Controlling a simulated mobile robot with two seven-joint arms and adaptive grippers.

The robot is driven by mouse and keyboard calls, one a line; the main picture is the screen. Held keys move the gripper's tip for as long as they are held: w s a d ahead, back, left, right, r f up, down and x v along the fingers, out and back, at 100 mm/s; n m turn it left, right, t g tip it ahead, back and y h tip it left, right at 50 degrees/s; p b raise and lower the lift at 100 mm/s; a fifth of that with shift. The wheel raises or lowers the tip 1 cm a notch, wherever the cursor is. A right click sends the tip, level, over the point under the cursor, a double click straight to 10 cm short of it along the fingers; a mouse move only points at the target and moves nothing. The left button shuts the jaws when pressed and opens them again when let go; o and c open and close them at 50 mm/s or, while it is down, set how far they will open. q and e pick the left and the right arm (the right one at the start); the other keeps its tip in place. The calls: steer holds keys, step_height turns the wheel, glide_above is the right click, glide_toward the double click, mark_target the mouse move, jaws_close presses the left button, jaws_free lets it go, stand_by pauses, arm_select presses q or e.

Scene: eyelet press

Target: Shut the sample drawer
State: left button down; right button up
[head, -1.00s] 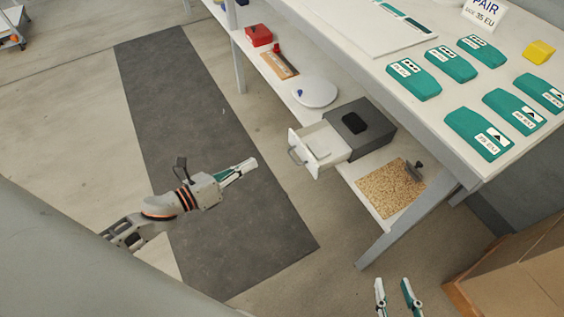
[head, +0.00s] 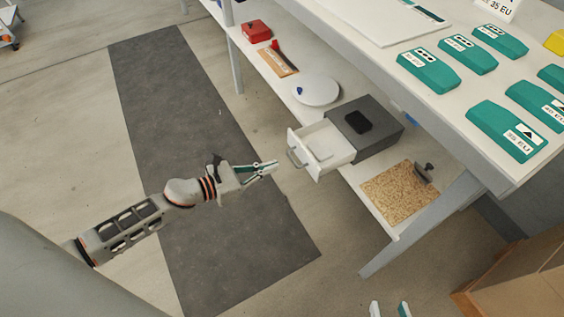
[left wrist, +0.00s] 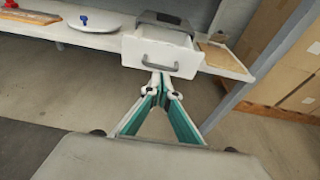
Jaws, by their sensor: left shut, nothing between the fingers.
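The sample drawer (head: 326,147) is a white tray pulled out of a dark grey cabinet (head: 368,130) on the lower shelf. A small pale item seems to lie inside it. Its front with a grey bow handle (head: 297,158) faces my left gripper (head: 275,167). That gripper is shut and empty, a short way in front of the handle. In the left wrist view, the closed fingertips (left wrist: 161,82) appear just below the handle (left wrist: 160,64) on the drawer front (left wrist: 188,62); contact cannot be made out. My right gripper (head: 390,309) shows only its parted fingertips at the bottom edge.
The lower shelf also holds a white round plate (head: 316,90), a red box (head: 256,31) and a cork-coloured board (head: 400,193). A table leg (head: 420,228) stands right. Floor before the drawer is clear.

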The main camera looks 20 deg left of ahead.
mark_target(319, 149)
arm_select(q)
steer(key=x, duration=0.4)
steer(key=shift+w+f, duration=0.1)
steer(key=shift+w, duration=0.05)
arm_select(e)
steer(key=shift+a, duration=0.1)
arm_select(q)
steer(key=shift+d, duration=0.1)
steer(key=x, duration=0.4)
steer(key=r+b+x, duration=0.1)
steer(key=x, duration=0.3)
steer(key=r+x, duration=0.1)
steer(key=x, duration=0.3)
steer(key=shift+w+d+r, duration=0.1)
steer(key=shift+d+r, duration=0.05)
steer(key=shift+d, duration=0.1)
steer(key=shift+w+d, duration=0.2)
steer(key=shift+w, duration=0.1)
steer(key=shift+w+r, duration=0.15)
steer(key=shift+r, duration=0.15)
arm_select(e)
steer(key=shift+w+a+r+t, duration=0.3)
steer(key=shift+w+a+r, duration=0.2)
steer(key=shift+r, duration=0.25)
steer(key=shift+s, duration=0.1)
